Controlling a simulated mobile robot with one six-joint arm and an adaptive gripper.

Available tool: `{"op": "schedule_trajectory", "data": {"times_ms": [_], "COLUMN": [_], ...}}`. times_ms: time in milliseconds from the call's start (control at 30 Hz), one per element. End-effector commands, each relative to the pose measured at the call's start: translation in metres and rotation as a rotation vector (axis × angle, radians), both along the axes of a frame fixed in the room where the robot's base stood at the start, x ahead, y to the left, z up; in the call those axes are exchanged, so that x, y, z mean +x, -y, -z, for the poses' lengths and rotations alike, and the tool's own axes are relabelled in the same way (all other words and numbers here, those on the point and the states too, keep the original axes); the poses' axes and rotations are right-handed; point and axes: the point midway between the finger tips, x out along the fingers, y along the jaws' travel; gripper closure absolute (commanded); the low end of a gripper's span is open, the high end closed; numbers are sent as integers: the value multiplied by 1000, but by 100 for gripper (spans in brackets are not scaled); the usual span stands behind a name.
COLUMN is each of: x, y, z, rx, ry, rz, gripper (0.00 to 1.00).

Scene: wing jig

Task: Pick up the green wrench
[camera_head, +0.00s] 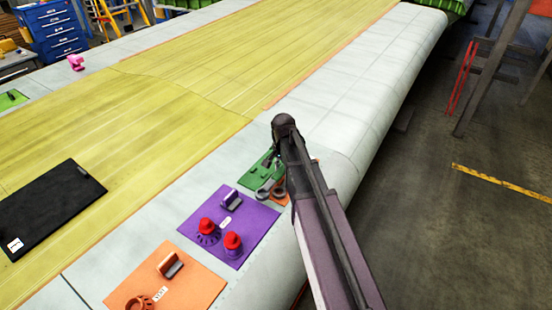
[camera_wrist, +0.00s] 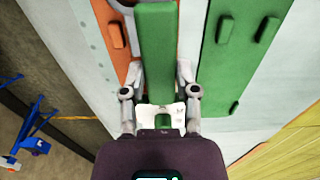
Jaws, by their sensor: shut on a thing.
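My gripper (camera_wrist: 158,72) is shut on a long, flat green bar, which I take for the green wrench (camera_wrist: 154,38). In the wrist view the bar runs up from between the two grey fingers to the top edge. In the head view my gripper (camera_head: 270,187) is over the near edge of the wing, at the green mat (camera_head: 256,176). The wrench cannot be told apart from the mat in that view. The green mat (camera_wrist: 238,52) also shows in the wrist view, right of the bar, with several dark green pieces.
A purple mat (camera_head: 232,253) with two red-topped pieces lies nearer. An orange mat (camera_head: 196,294) lies closest. Another orange mat (camera_wrist: 166,12) is beside the green bar in the wrist view. A black panel (camera_head: 48,208) lies at left. The wing's edge drops to the floor at right.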

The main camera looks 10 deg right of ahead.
Motion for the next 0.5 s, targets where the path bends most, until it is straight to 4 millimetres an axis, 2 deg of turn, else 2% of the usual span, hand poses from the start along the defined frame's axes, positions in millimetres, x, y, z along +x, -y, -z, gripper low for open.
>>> {"op": "schedule_trajectory", "data": {"times_ms": [33,200,500], "x": [-12,-31,-41], "y": [1,5,6], "z": [-2,-3,-4], "rx": [0,0,0], "ry": [0,0,0], "rz": [0,0,-1], "gripper": [100,100,100]}}
